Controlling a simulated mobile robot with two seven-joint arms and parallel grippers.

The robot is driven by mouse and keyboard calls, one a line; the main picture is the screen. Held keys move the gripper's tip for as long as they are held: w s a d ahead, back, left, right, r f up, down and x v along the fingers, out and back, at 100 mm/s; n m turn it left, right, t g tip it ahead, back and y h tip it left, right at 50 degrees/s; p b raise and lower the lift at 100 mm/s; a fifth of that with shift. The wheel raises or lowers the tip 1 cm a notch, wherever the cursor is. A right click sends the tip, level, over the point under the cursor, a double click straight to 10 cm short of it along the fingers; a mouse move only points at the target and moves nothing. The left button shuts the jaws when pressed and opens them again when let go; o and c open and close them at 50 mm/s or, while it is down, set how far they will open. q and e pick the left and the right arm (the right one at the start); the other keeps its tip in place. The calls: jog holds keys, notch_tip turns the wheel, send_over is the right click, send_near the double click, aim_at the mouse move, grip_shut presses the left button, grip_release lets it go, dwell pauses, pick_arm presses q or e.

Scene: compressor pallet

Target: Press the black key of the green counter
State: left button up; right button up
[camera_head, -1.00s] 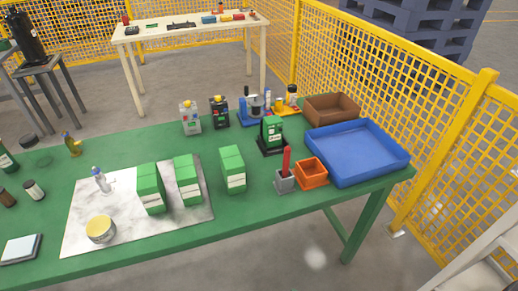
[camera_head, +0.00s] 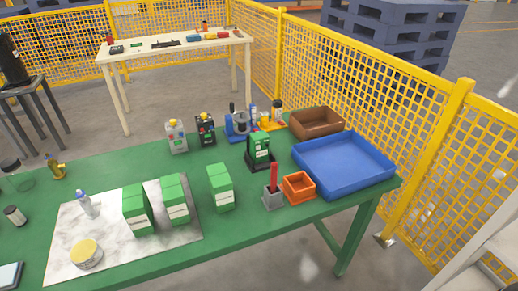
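The green counter (camera_head: 260,148) stands upright on a black base on the green table, left of the blue tray. It has a small light display near its top. Its black key is too small to make out clearly. Neither of my grippers shows in the head view.
The green table (camera_head: 248,217) holds green boxes (camera_head: 221,187), two of them on a marble board (camera_head: 72,230). Near the counter are a grey holder with a red handle (camera_head: 273,180), an orange bin (camera_head: 299,187), a blue tray (camera_head: 345,160) and a brown box (camera_head: 317,122). Yellow fencing (camera_head: 400,105) stands behind.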

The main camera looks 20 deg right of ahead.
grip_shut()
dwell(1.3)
